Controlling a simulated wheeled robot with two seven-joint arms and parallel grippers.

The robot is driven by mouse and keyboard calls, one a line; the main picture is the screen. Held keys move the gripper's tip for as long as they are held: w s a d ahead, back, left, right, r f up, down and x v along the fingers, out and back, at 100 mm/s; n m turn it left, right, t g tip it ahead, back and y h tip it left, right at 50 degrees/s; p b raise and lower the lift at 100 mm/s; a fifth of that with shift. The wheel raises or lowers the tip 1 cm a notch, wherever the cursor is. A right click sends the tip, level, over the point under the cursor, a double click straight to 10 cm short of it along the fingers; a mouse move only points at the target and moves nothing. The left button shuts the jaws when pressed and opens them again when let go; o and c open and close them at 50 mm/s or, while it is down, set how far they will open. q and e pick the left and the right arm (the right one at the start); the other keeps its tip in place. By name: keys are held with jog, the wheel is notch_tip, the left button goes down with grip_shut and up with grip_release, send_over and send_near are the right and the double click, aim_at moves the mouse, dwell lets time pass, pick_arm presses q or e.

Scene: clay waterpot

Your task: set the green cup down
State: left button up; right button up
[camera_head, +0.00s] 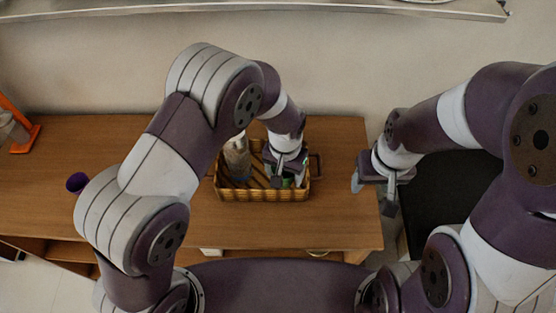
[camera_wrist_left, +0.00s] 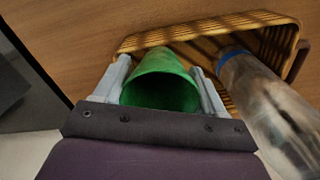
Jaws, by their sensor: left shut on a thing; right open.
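The green cup (camera_wrist_left: 162,80) sits between the two fingers of my left gripper (camera_wrist_left: 162,82) in the left wrist view, its open mouth facing the camera. My left gripper (camera_head: 284,182) is shut on it, over the right part of a wicker basket (camera_head: 250,194). In the head view only a sliver of green shows under the gripper. I cannot tell whether the cup touches the basket floor. The basket's rim also shows in the left wrist view (camera_wrist_left: 215,22). My right gripper (camera_head: 375,190) is open and empty, off the table's right end.
A clear bottle (camera_head: 237,160) stands in the left part of the basket, and shows close to the cup in the wrist view (camera_wrist_left: 270,105). A purple cup (camera_head: 76,183) and an orange item (camera_head: 22,138) are on the wooden table (camera_head: 340,215) at left. A black surface (camera_head: 450,200) lies at right.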

pick_arm(q)
jog(key=w+f, duration=0.1)
jog(key=w, duration=0.1)
jog(key=w+f+p, duration=0.1)
jog(key=w+f, duration=0.2)
jog(key=w, duration=0.2)
jog(key=shift+a+f, duration=0.1)
jog(key=shift+f, duration=0.05)
jog(key=f+p, duration=0.1)
jog(key=f, duration=0.1)
jog(key=shift+s+f+p, duration=0.2)
jog(key=shift+f+p, duration=0.1)
jog(key=shift+p, duration=0.1)
jog(key=shift+s+f, duration=0.15)
jog(key=shift+f, duration=0.2)
jog(key=shift+w+f, duration=0.2)
jog(key=shift+f, duration=0.05)
jog(key=o, duration=0.7)
jog(key=shift+c, duration=0.2)
jog(key=o, duration=0.4)
jog(key=shift+c, duration=0.2)
jog(key=shift+s, duration=0.1)
pick_arm(e)
jog(key=r, duration=0.3)
jog(key=shift+w, duration=0.25)
pick_arm(q)
jog(key=shift+r, duration=0.1)
